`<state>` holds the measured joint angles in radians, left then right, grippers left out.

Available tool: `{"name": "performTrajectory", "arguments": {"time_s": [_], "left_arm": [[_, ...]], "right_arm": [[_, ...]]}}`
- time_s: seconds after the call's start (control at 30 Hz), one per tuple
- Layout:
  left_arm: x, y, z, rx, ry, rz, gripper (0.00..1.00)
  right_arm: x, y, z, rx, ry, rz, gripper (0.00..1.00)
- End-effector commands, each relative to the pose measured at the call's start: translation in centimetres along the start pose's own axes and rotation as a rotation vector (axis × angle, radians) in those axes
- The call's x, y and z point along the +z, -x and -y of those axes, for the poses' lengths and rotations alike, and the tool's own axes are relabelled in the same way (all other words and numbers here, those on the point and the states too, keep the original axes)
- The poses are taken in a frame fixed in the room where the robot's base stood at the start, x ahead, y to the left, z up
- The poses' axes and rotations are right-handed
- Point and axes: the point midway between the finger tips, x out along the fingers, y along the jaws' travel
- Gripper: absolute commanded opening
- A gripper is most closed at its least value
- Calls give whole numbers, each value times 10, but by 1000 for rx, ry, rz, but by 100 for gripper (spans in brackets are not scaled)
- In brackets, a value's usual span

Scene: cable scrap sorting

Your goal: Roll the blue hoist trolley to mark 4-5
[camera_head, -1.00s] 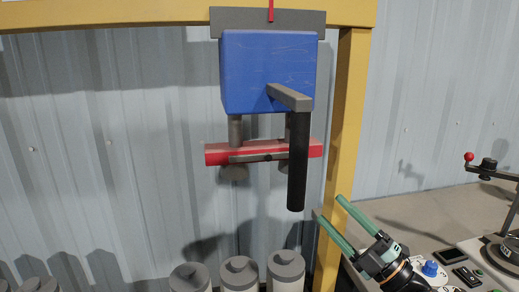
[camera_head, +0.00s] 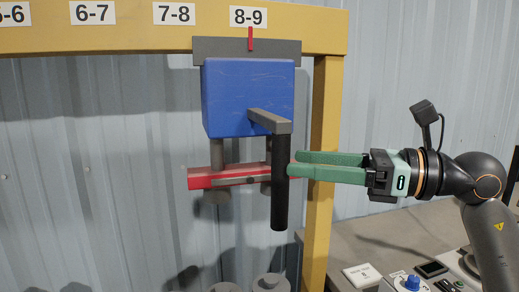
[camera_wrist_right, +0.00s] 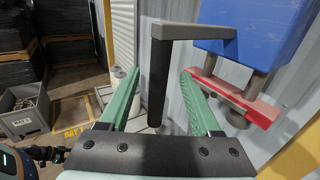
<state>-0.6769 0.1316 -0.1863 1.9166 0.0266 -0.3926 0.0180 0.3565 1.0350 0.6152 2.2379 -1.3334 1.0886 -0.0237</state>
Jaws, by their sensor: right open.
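The blue hoist trolley (camera_head: 245,95) hangs from the yellow beam (camera_head: 120,38) near its right end. Its red pointer (camera_head: 250,38) is at the 8-9 label (camera_head: 249,16). A grey arm on the trolley carries a black upright handle (camera_head: 280,185). My right gripper (camera_head: 292,165) is open and level, its green fingertips at the handle's right side. In the right wrist view the handle (camera_wrist_right: 158,85) shows between the two open fingers; how deep it sits is unclear. The mark 4-5 is not in view. My left gripper is not in view.
A red bar (camera_head: 225,178) hangs below the trolley. A yellow post (camera_head: 322,150) stands just behind the gripper fingers. Labels 7-8 (camera_head: 174,13) and 6-7 (camera_head: 92,12) run leftward on the beam, with free space beneath. A grey bench (camera_head: 365,235) is at lower right.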

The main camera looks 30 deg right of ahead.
Motion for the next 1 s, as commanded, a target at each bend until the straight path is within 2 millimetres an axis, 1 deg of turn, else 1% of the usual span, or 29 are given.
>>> {"name": "performTrajectory", "arguments": {"time_s": [0.03, 0.2, 0.4, 0.5, 0.7, 1.0], "left_arm": [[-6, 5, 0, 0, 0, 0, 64], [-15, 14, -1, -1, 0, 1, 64], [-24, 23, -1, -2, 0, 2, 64], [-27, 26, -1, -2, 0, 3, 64], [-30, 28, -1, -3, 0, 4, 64], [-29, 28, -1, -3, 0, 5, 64]], "right_arm": [[4, -8, -1, 2, 0, -2, 64], [4, -33, -1, 3, -1, 0, 64], [4, -58, 0, 3, -2, 2, 64], [3, -66, 0, 2, -3, 2, 64], [1, -75, 0, 2, -3, 2, 64], [0, -76, 0, 2, -2, 2, 64]]}}
